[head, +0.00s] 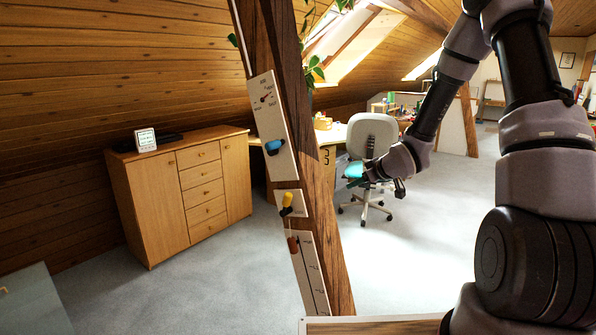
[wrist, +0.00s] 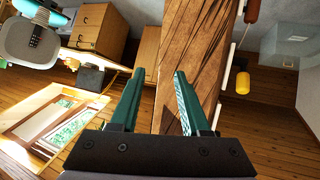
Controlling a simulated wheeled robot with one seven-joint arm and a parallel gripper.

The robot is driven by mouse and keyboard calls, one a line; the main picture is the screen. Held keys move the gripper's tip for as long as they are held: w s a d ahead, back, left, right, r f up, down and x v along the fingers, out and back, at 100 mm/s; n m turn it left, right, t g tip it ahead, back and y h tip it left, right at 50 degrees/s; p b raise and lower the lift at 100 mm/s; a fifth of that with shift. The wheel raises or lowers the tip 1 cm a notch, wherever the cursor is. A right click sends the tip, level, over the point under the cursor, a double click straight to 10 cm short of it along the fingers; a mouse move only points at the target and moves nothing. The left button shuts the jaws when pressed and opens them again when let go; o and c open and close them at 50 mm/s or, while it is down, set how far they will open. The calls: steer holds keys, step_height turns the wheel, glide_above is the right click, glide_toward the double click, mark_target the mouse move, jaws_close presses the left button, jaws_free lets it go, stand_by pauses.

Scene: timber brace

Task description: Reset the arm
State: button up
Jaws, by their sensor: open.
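My arm (head: 440,90) comes in from the right in the head view and bends down toward the timber brace. My gripper (head: 362,182) is to the right of the brace, apart from the controls on it. In the wrist view my gripper (wrist: 160,75) shows two green fingers spread apart with nothing between them. The timber brace (head: 285,110) leans across the middle of the head view. In the wrist view the brace (wrist: 200,45) lies beyond the fingers. It carries a blue knob (head: 274,147), a yellow knob (head: 287,200) and a red-brown handle (head: 293,245) on white plates.
A wooden cabinet (head: 185,195) with a small white box (head: 146,139) on top stands at the left. An office chair (head: 372,140) and a desk are behind my gripper. A wooden-edged surface (head: 370,326) is at the bottom. Carpet (head: 400,250) between is clear.

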steer(key=s+d+r+m+h, duration=0.3)
steer(key=s+d+r, duration=0.15)
steer(key=r, duration=0.45)
steer(key=s+d+r+m+h, duration=0.25)
steer(key=s+r, duration=0.35)
steer(key=r, duration=0.3)
steer(key=s+r+m+g+y, duration=0.1)
steer(key=s+r+m, duration=0.2)
steer(key=s, duration=0.8)
steer(key=s+a+r+m+g+y, duration=0.1)
steer(key=s+r+m, duration=0.2)
steer(key=s+r, duration=0.3)
steer(key=s, duration=0.5)
steer(key=shift+s+a+r, duration=0.2)
steer(key=shift+a+r, duration=0.1)
